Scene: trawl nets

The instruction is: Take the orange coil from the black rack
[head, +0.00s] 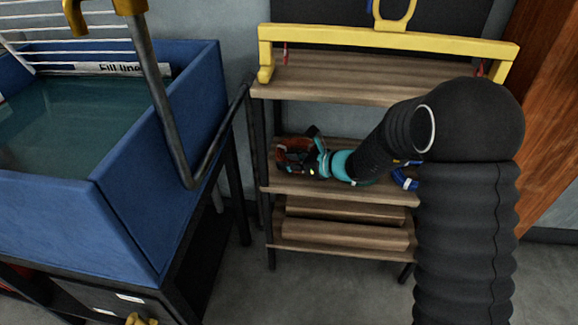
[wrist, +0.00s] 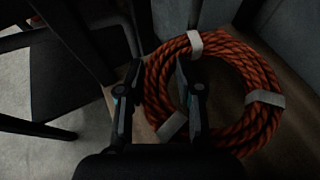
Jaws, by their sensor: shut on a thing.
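The orange coil (wrist: 264,70) is a ring of twisted rope with pale bands around it. It lies on a wooden shelf of the black rack (head: 268,187), and in the head view the coil (head: 290,151) shows at the left end of the middle shelf. My gripper (wrist: 157,72) is shut on the left side of the coil, with one finger outside the ring and one inside. In the head view my gripper (head: 313,150) partly covers the coil. I cannot tell whether the coil is clear of the shelf.
A blue item (head: 404,180) lies farther right on the same shelf, partly behind my arm. A yellow bar (head: 390,41) runs across the top shelf. A blue water tank (head: 165,165) stands close on the left, with a dark metal rail (head: 165,105) along its side.

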